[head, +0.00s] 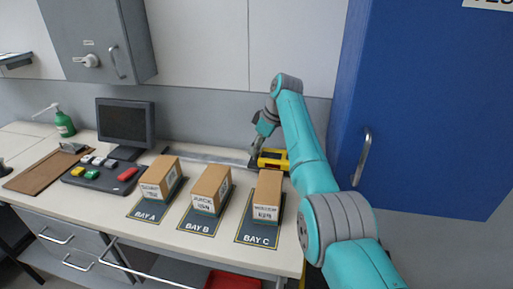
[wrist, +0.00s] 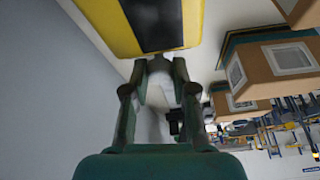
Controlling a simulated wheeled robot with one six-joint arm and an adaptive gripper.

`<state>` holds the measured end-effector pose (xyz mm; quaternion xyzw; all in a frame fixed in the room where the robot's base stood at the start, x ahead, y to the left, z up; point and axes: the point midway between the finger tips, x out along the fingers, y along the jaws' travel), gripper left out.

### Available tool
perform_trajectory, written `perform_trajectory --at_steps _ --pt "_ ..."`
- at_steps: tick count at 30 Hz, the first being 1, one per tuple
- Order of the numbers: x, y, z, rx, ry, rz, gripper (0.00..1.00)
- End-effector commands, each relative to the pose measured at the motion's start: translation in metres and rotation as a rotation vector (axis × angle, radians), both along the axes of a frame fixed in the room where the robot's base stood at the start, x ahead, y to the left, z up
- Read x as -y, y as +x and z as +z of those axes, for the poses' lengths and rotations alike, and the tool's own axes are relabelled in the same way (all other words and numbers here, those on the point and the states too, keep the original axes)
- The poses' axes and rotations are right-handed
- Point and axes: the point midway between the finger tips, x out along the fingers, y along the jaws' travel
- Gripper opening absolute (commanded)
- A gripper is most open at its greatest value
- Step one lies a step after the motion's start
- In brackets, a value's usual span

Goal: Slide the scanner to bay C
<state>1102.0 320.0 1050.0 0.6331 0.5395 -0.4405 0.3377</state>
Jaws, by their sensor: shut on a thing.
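The scanner (head: 273,158), a yellow block with a black panel, is at the back of the counter, at the right end of a grey rail (head: 200,155). It stands behind the box of bay C (head: 252,239). In the wrist view its yellow and black body (wrist: 105,22) fills the top edge. My gripper (head: 256,151) is at the scanner's left side in the head view. In the wrist view my gripper (wrist: 158,72) is shut at the scanner's near edge; the gripped part is mostly hidden by the fingers.
Cardboard boxes stand on the mats of bay A (head: 161,176), bay B (head: 211,188) and bay C (head: 268,195). A monitor (head: 125,122) and a button panel (head: 100,174) are at left. A blue cabinet (head: 430,100) rises close to my arm at right. The rail left of the scanner looks clear.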

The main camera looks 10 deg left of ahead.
Motion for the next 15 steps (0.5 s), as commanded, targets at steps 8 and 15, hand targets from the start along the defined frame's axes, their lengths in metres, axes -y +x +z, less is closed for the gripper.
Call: perform_trajectory --at_steps 8,15 --pt "0.0016 -0.0008 -0.0012 -0.005 -0.003 0.000 0.00" --pt "0.0032 -0.0003 -0.0014 -0.005 -0.004 -0.002 0.51"
